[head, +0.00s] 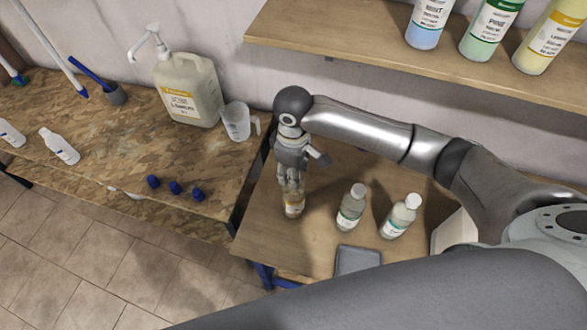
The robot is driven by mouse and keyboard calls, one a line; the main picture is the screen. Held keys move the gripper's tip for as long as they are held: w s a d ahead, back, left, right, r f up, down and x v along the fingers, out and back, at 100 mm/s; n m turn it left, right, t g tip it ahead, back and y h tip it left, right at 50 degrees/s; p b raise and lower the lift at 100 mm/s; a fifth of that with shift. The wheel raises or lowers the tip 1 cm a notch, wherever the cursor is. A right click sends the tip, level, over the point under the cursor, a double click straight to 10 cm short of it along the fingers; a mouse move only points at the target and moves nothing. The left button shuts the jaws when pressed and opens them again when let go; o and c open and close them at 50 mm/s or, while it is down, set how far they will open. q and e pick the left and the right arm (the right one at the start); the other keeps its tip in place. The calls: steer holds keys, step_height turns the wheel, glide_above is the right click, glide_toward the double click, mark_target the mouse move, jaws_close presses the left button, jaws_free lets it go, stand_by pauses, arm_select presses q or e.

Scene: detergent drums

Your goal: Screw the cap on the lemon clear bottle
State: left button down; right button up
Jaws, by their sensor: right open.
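A small bottle with a yellowish body (294,206) stands on the right wooden table (262,231); it seems to be the lemon clear bottle, though its label cannot be read. My right gripper (290,183) points down directly over it, with its open fingers at the bottle's top. The fingers hide the bottle's neck, so I cannot tell whether a cap sits on it or whether the fingers touch it. My left gripper is out of view.
Two white-capped bottles (350,207) (399,217) stand right of the gripper, behind a grey tray (358,263). A bottle shelf (330,40) hangs above.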

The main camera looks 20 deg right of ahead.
steer(key=shift+r, duration=0.1)
steer(key=n, duration=0.2)
steer(key=shift+n, duration=0.4)
steer(key=n, duration=0.3)
steer(key=shift+n, duration=1.1)
steer(key=n, duration=0.3)
steer(key=shift+n, duration=0.3)
